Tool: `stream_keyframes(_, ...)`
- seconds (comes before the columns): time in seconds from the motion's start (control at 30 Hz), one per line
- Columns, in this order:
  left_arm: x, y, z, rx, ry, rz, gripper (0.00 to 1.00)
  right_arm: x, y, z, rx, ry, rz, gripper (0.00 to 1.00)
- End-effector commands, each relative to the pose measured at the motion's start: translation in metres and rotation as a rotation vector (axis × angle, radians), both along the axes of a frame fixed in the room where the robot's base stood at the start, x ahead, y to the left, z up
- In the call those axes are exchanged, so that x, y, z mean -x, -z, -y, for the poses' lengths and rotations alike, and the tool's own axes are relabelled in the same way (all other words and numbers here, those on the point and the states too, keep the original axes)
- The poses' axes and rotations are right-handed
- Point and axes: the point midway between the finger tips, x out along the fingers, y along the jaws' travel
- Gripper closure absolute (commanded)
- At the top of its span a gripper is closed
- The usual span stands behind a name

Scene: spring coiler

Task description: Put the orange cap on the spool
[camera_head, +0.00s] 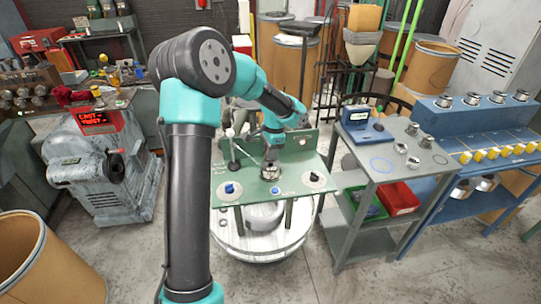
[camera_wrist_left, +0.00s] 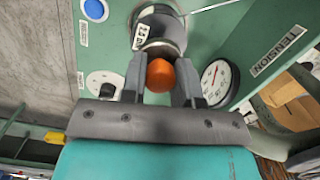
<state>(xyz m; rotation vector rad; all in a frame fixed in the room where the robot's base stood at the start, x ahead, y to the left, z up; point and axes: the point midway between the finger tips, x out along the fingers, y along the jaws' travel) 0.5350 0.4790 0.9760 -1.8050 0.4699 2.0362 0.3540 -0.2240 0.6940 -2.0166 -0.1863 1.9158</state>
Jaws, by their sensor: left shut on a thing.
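The orange cap (camera_wrist_left: 160,75) shows in the left wrist view between the two fingers of my left gripper (camera_wrist_left: 160,88), which is shut on it. In the head view my left gripper (camera_head: 271,160) points down over the green machine table, and the cap cannot be made out there. The spool (camera_wrist_left: 160,32), a grey metal cylinder with a white printed label, lies just beyond the fingertips. It also shows small and partly covered under the gripper in the head view (camera_head: 271,174). Whether cap and spool touch cannot be told. My right gripper is not in view.
The green table (camera_head: 250,193) carries a blue button (camera_head: 276,190) and knobs on pale discs near its front. A round gauge (camera_wrist_left: 217,80) and an upright green panel (camera_head: 300,150) stand close to the gripper. A grey cart (camera_head: 385,160) stands to the right.

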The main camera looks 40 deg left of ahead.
Motion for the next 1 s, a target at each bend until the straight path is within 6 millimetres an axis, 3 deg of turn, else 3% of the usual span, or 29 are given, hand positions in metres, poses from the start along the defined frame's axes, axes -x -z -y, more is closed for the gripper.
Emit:
stream_keyframes(0.17,0.0,0.019,0.0,0.001,0.0,0.0,0.99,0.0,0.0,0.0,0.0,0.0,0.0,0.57)
stream_keyframes(0.97,0.0,0.032,0.0,0.001,0.0,0.0,0.99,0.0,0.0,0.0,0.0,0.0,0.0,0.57)
stream_keyframes(1.0,0.0,0.032,0.0,0.001,0.0,0.0,0.68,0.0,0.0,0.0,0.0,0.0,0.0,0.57)
